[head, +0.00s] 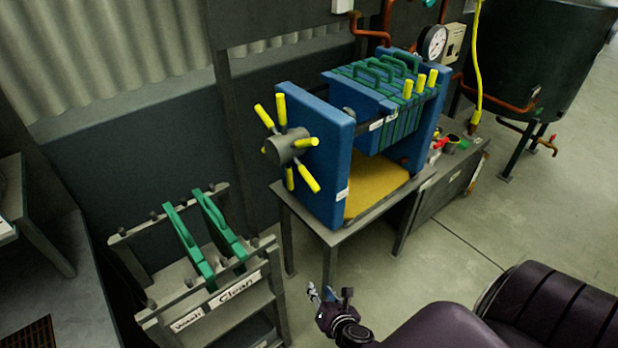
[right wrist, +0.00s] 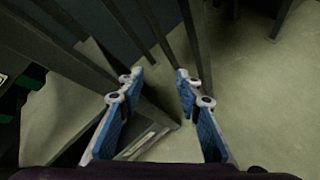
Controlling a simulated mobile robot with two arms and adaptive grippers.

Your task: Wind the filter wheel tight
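The filter wheel (head: 287,146) is a grey hub with several yellow-gripped spokes on the left end of the blue filter press (head: 326,165). Green plates with handles (head: 382,76) are stacked toward the press's right end, with an open gap between them and the left blue plate. My right gripper (head: 328,296) is low in front of the press table, below and right of the wheel and apart from it. In the right wrist view its two blue-padded fingers (right wrist: 158,92) are spread with nothing between them. My left gripper is not in view.
A rack labelled Wash and Clean (head: 223,296) holds green frames (head: 204,238) at lower left. The press stands on a grey metal table (head: 333,243). A dark tank (head: 537,62) stands at upper right. The floor (head: 430,270) right of the table is clear.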

